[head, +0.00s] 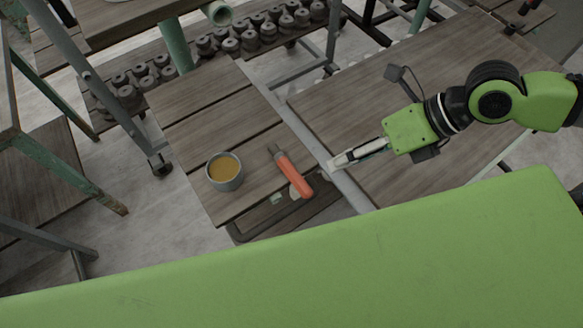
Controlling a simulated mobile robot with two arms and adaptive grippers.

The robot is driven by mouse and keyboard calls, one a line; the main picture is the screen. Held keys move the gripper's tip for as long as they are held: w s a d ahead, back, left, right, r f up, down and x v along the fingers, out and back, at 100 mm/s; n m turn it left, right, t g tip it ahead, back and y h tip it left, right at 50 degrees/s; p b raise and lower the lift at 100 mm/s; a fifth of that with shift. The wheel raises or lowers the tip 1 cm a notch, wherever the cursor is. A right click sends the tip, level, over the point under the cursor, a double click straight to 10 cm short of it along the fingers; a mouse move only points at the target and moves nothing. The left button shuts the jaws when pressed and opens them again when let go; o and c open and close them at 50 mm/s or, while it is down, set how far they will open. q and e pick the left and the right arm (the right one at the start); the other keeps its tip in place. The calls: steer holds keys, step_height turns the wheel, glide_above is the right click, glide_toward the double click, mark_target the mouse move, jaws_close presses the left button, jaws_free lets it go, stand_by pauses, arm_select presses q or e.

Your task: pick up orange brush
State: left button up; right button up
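The orange brush (293,174) lies on a small plank-topped table (205,118), near its front right edge. Its orange handle points toward me and seems to reach over the edge. Its dark narrow end points away. My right gripper (334,164) comes in from the right, with its fingertips a little to the right of the brush and apart from it. Its fingers show nearly side-on, so their opening cannot be told. Nothing shows held in it. My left gripper is not in view.
A grey cup (225,171) with yellow-brown contents stands left of the brush. A larger plank table (375,95) lies beneath my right arm. Racks with several dark spools (250,40) stand behind. A metal-framed stand is at left.

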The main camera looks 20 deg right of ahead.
glide_toward(304, 181)
steer(key=x, duration=0.4)
steer(key=shift+p+x, duration=0.8)
steer(key=shift+x, duration=1.3)
steer(key=shift+a+f, duration=0.25)
steer(key=shift+f, duration=0.05)
jaws_close()
